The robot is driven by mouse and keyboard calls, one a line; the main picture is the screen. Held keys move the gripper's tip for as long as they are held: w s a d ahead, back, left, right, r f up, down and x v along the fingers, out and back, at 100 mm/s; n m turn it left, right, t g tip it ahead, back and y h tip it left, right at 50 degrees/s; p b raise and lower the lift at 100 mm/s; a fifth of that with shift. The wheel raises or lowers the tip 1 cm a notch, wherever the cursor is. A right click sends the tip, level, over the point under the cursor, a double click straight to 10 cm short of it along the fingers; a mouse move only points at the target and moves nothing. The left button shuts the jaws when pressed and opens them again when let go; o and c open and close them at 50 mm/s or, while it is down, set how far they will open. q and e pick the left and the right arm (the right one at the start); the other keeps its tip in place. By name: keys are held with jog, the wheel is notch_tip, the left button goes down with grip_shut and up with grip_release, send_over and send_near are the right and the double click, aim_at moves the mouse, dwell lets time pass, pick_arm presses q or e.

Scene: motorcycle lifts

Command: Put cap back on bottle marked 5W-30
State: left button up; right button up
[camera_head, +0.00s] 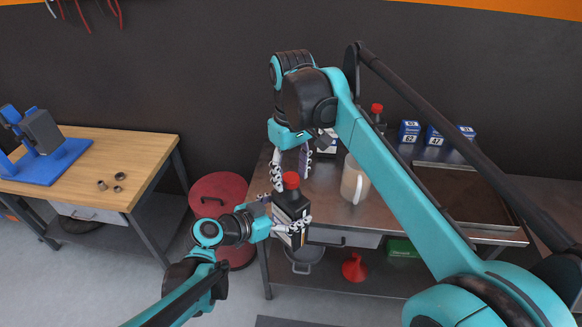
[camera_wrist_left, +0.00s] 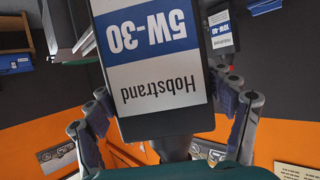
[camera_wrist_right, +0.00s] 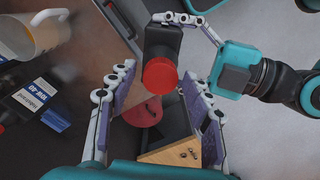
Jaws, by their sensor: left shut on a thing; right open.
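The 5W-30 bottle (camera_head: 289,206) is dark with a white and blue label. My left gripper (camera_head: 284,217) is shut on it and holds it upright off the table's front edge. Its label (camera_wrist_left: 152,45) fills the middle of the left wrist view, upside down. A red cap (camera_head: 291,180) sits at the bottle's top; in the right wrist view the cap (camera_wrist_right: 160,74) covers the top end. Whether it is fully seated I cannot tell. My right gripper (camera_head: 291,163) is open, pointing down just above the cap, with the cap between its fingertips in the right wrist view.
On the steel table stand a jug (camera_head: 354,181), a red-capped bottle (camera_head: 377,109), blue boxes (camera_head: 409,130) and a tray (camera_head: 465,192). A 10W-40 bottle (camera_wrist_right: 35,98) is near the jug. A red funnel (camera_head: 355,268) is on the shelf below.

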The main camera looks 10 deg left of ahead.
grip_shut()
jog(key=shift+o, duration=0.7)
grip_release()
jog(key=shift+r, duration=0.15)
notch_tip(320, 180, up, 12)
jog(key=shift+w+d, duration=0.1)
dwell(0.3)
